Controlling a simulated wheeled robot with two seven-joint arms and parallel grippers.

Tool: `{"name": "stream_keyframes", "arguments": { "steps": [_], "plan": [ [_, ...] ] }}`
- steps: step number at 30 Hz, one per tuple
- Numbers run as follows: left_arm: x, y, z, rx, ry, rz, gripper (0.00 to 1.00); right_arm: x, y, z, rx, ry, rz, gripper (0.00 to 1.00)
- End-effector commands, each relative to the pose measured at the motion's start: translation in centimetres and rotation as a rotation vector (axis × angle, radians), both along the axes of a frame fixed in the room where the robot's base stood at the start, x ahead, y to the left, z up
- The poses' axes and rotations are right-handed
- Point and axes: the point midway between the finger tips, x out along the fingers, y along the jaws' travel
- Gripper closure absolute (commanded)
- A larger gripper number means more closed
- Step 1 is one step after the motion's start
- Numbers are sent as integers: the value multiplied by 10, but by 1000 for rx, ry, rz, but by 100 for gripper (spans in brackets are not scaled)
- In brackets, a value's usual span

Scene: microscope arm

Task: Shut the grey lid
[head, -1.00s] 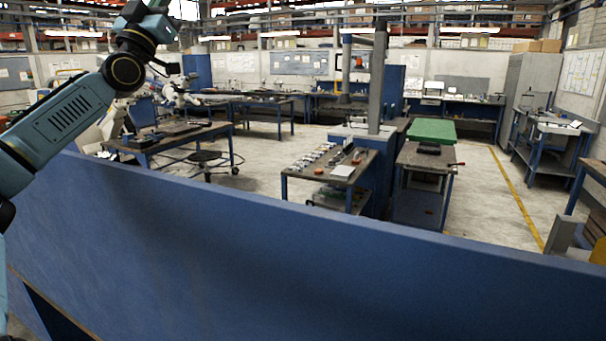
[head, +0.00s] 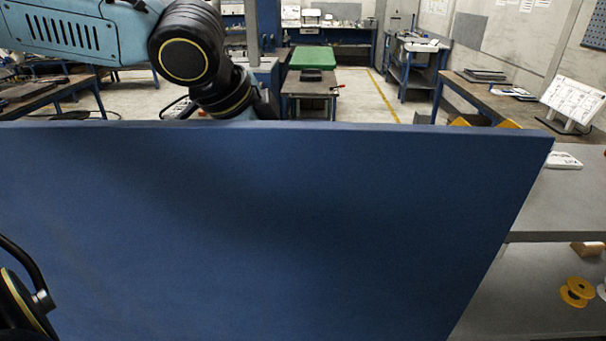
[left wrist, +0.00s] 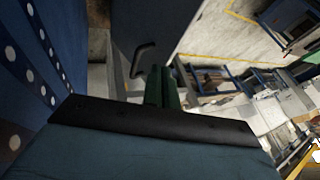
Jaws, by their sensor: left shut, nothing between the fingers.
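A large blue panel (head: 300,220) fills the front of the head view, and its top edge runs nearly level. No clearly grey lid shows in the head view. In the left wrist view a grey panel (left wrist: 165,25) with a black bar handle (left wrist: 143,58) lies beyond my left gripper (left wrist: 161,76). I cannot tell whether this panel is the lid. The gripper's dark green fingers are together and empty, close to the handle in the picture; contact cannot be told. In the head view the left arm passes behind the blue panel, which hides the gripper. My right gripper is out of view.
Grey shelves (head: 570,205) stand at the right, with a yellow spool (head: 577,291) on the lower one. A blue surface with white dots (left wrist: 30,70) is close on the left in the wrist view. Benches and open floor (head: 360,85) lie beyond the blue panel.

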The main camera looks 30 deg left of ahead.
Motion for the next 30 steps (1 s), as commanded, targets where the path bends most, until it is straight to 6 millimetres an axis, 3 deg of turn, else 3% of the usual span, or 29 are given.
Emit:
{"name": "stream_keyframes", "arguments": {
  "steps": [15,21,30],
  "plan": [
    [45,-9,-82,-1,3,-6,100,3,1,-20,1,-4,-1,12],
    [68,5,-88,-3,-1,-4,100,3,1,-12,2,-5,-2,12],
    [76,10,-92,-3,-3,-5,100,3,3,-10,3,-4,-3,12]
  ]
}}
